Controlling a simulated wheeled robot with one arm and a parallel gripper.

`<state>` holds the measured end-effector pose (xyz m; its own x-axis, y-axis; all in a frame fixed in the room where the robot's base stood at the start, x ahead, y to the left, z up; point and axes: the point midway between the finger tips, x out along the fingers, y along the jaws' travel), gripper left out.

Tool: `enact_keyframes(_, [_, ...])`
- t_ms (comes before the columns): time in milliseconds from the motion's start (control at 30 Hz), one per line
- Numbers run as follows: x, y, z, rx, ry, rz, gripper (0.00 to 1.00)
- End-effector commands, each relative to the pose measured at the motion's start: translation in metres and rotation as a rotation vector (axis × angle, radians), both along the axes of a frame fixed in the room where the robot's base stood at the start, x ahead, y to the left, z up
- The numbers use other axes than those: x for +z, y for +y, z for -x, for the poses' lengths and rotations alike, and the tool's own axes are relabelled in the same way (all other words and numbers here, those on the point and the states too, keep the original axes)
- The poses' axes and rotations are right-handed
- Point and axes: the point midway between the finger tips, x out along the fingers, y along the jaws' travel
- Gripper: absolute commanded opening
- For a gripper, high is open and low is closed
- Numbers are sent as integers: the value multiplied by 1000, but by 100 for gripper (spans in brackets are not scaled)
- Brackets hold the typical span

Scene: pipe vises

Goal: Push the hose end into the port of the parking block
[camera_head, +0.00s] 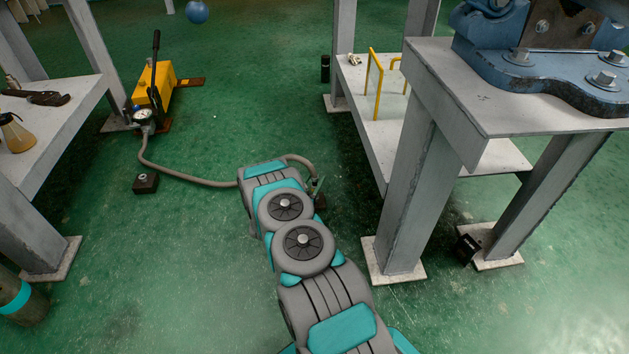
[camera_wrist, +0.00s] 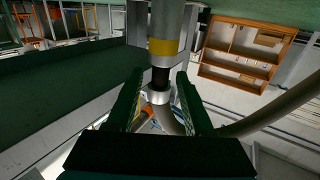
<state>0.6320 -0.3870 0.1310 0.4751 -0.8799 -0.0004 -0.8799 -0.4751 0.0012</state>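The hose (camera_head: 190,180) is grey and runs from the gauge on the yellow pump across the floor, behind my wrist and round to my gripper (camera_head: 316,187). In the wrist view my gripper (camera_wrist: 162,105) has its two dark green fingers closed on either side of the hose end (camera_wrist: 165,45), a grey metal fitting with a yellow band and a black section. The hose curves away below it to the right. A small dark block (camera_head: 145,183) with a metal ring on top sits on the floor at left, apart from my gripper. A dark shape (camera_head: 320,202) is partly hidden under my gripper.
The yellow pump (camera_head: 155,85) with its lever and gauge (camera_head: 142,115) stands at the back left. A grey table (camera_head: 430,90) with a blue vise is at right, with another dark block (camera_head: 467,248) by its leg. A bench (camera_head: 50,125) stands at left. Green floor between is mostly clear.

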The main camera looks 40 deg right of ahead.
Motion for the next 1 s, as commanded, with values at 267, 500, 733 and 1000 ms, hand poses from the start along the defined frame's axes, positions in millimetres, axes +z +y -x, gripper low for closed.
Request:
enact_keyframes(267, [0, 1, 0, 0, 0, -1, 57])
enact_keyframes(500, [0, 22, 10, 4, 4, 0, 57])
enact_keyframes(733, [-1, 52, 26, 3, 3, -2, 57])
enact_keyframes(1000, [0, 68, 36, 1, 1, 0, 57])
